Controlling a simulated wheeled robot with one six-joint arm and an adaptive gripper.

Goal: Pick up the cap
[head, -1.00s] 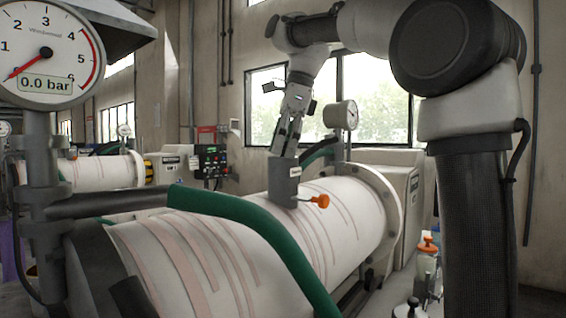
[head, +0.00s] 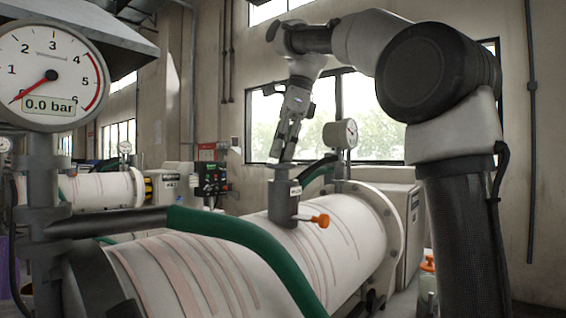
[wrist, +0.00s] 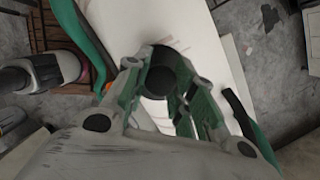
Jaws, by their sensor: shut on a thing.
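My gripper (head: 283,158) reaches down to the top of the grey upright neck (head: 284,203) on the white mill drum (head: 330,235). In the wrist view its fingers (wrist: 160,95) are closed around a dark round piece, which I take to be the cap (wrist: 158,80). In the head view the cap is too small and too covered by the fingers to make out clearly. I cannot tell whether it still touches the neck. An orange-handled valve (head: 320,220) sticks out of the neck's right side.
A green hose (head: 245,215) arches across the drum in front. A dial gauge (head: 342,134) stands just right of the neck, close to my gripper. A large pressure gauge (head: 50,80) reads 0.0 bar at the left. A control box (head: 210,178) stands behind.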

